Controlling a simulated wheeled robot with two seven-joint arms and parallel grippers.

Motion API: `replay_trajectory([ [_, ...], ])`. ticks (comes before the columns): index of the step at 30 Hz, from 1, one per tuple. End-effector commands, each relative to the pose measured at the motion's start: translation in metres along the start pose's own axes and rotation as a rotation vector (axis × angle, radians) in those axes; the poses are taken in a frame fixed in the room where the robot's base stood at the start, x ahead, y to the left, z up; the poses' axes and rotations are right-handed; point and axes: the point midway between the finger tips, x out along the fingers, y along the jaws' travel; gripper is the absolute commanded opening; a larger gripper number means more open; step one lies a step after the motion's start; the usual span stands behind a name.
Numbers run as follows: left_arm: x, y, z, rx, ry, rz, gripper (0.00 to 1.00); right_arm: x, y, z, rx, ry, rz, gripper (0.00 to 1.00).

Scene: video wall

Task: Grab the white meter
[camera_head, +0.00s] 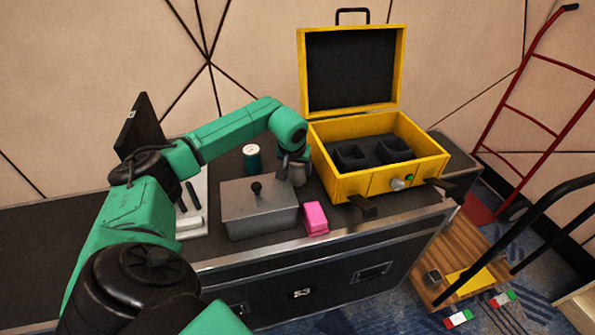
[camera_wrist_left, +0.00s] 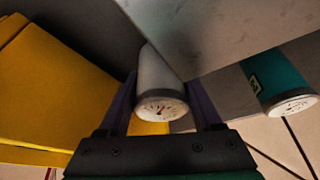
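The white meter (camera_wrist_left: 160,88) is a pale grey-white cylinder with a round dial on its end. In the left wrist view it lies between the two fingers of my left gripper (camera_wrist_left: 162,80), with narrow gaps beside it, so the gripper looks open around it. In the head view my left gripper (camera_head: 290,158) is lowered over the case top, between the grey box and the yellow case. The white meter (camera_head: 298,175) is there mostly hidden behind the gripper. My right gripper is not in view.
A teal meter (camera_head: 251,158) stands behind the grey lidded box (camera_head: 258,212); it also shows in the wrist view (camera_wrist_left: 278,85). The open yellow case (camera_head: 335,160) with dark foam is right of the gripper. A pink block (camera_head: 315,218) lies in front.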

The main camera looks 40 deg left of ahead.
Motion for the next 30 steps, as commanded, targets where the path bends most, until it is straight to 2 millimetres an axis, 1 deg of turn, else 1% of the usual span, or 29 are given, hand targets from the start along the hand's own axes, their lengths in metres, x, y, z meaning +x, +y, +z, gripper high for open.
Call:
replay_trajectory([
  [1,0.0,0.0,0.0,0.0,0.001,0.0,0.15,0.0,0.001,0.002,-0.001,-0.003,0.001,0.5],
  [2,0.0,0.0,0.0,0.0,0.001,0.0,0.04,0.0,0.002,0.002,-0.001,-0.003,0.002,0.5],
  [3,-0.001,0.0,-0.001,-0.001,0.002,0.001,0.0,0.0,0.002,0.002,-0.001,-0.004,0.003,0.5],
  [11,-0.003,0.0,-0.002,-0.001,0.002,0.001,0.0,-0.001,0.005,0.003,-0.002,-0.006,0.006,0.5],
  [15,-0.017,0.0,-0.008,-0.001,0.004,0.002,0.0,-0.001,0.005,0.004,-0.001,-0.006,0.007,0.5],
  [17,-0.028,0.0,-0.013,-0.001,0.005,0.003,0.0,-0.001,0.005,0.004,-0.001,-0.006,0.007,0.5],
  [19,-0.046,0.0,-0.021,-0.002,0.007,0.002,0.0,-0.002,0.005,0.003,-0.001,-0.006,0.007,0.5],
  [20,-0.056,0.0,-0.025,-0.002,0.009,0.003,0.0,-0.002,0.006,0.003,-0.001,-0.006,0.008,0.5],
  [24,-0.108,0.001,-0.047,-0.003,0.009,0.006,0.0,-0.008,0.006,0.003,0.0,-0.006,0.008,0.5],
  [27,-0.142,0.001,-0.06,-0.002,0.007,0.006,0.0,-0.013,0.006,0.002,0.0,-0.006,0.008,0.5],
  [30,-0.166,0.001,-0.07,-0.002,0.005,0.004,0.0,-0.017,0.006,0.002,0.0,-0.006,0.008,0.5],
])
